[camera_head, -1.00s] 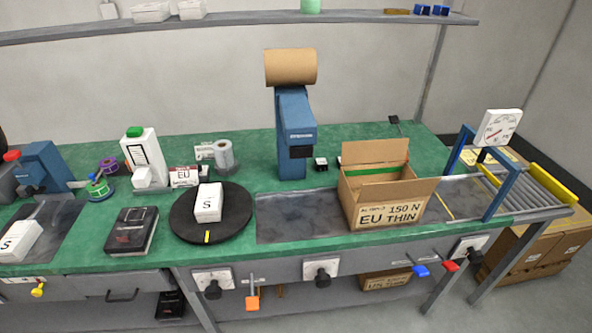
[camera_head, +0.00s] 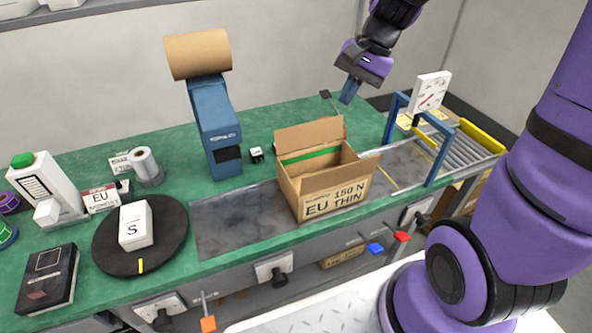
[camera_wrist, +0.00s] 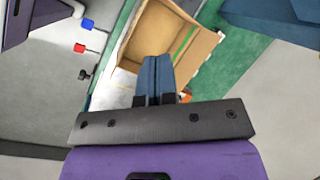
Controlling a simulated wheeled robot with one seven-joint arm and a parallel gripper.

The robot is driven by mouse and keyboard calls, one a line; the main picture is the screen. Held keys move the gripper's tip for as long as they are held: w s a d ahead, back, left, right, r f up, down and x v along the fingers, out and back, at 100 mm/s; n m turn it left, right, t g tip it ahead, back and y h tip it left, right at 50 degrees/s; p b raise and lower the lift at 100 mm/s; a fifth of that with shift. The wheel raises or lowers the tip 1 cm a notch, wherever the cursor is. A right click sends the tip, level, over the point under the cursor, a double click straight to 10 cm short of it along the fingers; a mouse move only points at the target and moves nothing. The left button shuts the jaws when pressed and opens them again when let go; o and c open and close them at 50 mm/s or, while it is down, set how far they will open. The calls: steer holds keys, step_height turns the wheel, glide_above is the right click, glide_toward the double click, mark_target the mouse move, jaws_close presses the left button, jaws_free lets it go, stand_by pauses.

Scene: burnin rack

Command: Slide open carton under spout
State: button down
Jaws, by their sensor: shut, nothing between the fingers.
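The spout is the blue dispenser (camera_head: 213,120) with a brown paper roll on top. My gripper (camera_head: 347,92) is shut and empty, in the air above and behind the carton's right side. In the wrist view my gripper (camera_wrist: 155,62) has its blue fingers together, and the carton (camera_wrist: 165,35) shows beyond them. The fingers look apart from the carton.
A blue gate frame (camera_head: 440,155) with a dial gauge (camera_head: 431,91) and a roller conveyor (camera_head: 462,145) stand right of the carton. A black turntable (camera_head: 108,255) with a white box is at left. The plate between carton and spout is clear.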

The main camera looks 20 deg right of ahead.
steer(key=w+d+f+m+g+y, duration=0.15)
steer(key=w+f+m, duration=0.35)
steer(key=f, duration=0.5)
steer(key=m+y, duration=0.3)
steer(key=m, duration=0.1)
glide_toward(288, 183)
steer(key=shift+t, duration=0.35)
steer(key=x, duration=0.4)
steer(key=shift+w+f, duration=0.2)
steer(key=shift+f, duration=0.35)
steer(key=shift+a, duration=0.7)
steer(key=a, duration=1.1)
steer(key=shift+s, duration=0.2)
steer(key=shift+a, duration=0.2)
